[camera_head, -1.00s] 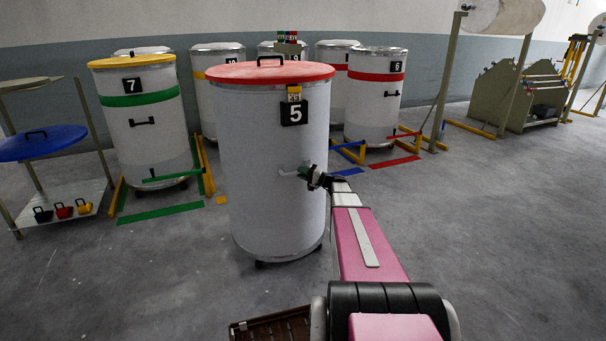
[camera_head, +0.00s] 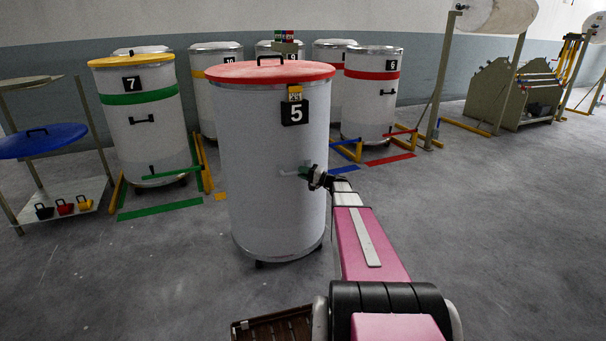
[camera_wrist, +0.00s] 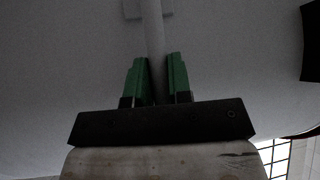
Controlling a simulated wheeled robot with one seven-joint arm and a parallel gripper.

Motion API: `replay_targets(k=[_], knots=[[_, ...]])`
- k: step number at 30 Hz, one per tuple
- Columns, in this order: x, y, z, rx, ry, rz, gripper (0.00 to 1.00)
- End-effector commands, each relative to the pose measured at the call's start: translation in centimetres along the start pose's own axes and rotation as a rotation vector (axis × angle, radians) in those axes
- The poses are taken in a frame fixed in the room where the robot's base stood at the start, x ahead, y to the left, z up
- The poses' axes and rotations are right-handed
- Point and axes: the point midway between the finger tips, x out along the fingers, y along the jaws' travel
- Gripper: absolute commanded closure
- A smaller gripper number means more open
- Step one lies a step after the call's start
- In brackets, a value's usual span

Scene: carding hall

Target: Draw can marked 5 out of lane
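The can marked 5 (camera_head: 270,170) is a tall pale grey cylinder with a red lid (camera_head: 270,71) and a black number plate (camera_head: 294,112). It stands upright on casters on the open floor, in front of the other cans. My gripper (camera_head: 308,173) is at the grey bar handle on its right side. In the wrist view the green fingers of my gripper (camera_wrist: 157,80) stand on both sides of the handle bar (camera_wrist: 154,35), close against it. The far end of the bar meets the can wall.
Can 7 (camera_head: 145,125) with a yellow lid stands behind left in a green-marked lane. Can 6 (camera_head: 370,95) stands behind right near red and blue floor rails. A lid rack (camera_head: 45,142) is at far left. Floor in front and right is clear.

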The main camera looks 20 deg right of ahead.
Motion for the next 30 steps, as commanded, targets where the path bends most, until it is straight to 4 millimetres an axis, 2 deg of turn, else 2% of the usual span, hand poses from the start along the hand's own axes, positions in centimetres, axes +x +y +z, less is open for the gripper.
replay_targets(k=[1, 3, 14, 17, 30], knots=[[-0.1, 0.1, 0.0, 0.000, 0.000, 0.002, 0.68], [-0.1, 0.1, 0.0, 0.000, 0.000, 0.002, 0.51], [-0.6, 0.0, 0.0, 0.000, 0.001, 0.001, 0.51], [-1.8, 0.0, 0.0, 0.000, 0.002, 0.001, 0.51], [-9.4, 0.1, 0.0, 0.000, 0.002, 0.002, 0.51]])
